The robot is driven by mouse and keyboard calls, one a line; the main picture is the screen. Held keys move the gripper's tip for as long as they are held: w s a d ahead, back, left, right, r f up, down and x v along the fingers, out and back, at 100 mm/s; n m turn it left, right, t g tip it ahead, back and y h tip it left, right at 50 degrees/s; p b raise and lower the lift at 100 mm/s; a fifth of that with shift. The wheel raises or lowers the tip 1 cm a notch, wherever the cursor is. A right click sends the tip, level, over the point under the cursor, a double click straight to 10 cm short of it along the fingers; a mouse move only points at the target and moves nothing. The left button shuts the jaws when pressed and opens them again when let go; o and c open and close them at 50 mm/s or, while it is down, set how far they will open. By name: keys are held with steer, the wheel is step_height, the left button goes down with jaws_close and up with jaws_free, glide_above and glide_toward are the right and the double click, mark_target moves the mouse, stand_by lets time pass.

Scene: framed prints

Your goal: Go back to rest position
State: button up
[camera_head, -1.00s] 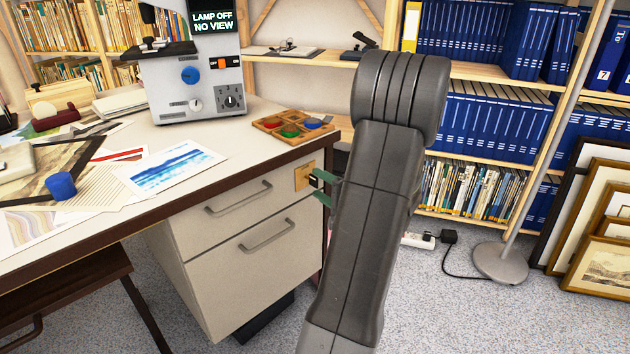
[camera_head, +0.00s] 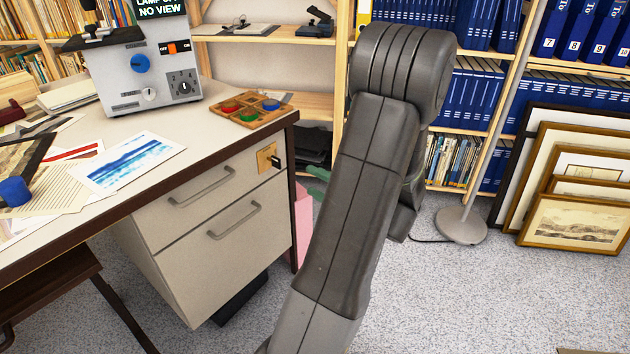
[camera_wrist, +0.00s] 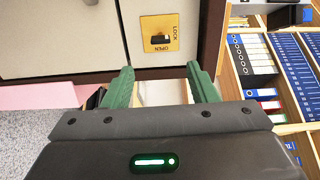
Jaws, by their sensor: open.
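My gripper shows in the wrist view (camera_wrist: 160,88) with its two green fingers spread apart and nothing between them. In the head view, my arm hides most of it; a bit of a green finger (camera_head: 316,182) shows beside my arm, to the right of the desk cabinet (camera_head: 212,240). The cabinet's yellow lock plate (camera_head: 266,157) has a dark latch on it. In the wrist view the lock plate (camera_wrist: 160,33), marked LOCK and OPEN, lies ahead of the fingers, and they are apart from it.
The desk (camera_head: 190,137) holds a grey device (camera_head: 148,75), a wooden tray of coloured pieces (camera_head: 250,108) and prints. Shelves of blue binders (camera_head: 470,95) stand behind. A lamp base (camera_head: 461,225) and framed pictures (camera_head: 575,220) are at right.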

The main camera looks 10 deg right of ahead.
mark_target(278, 168)
steer(key=b+x, duration=0.3)
steer(key=x, duration=1.1)
steer(key=shift+s, duration=0.1)
steer(key=shift+d, duration=0.1)
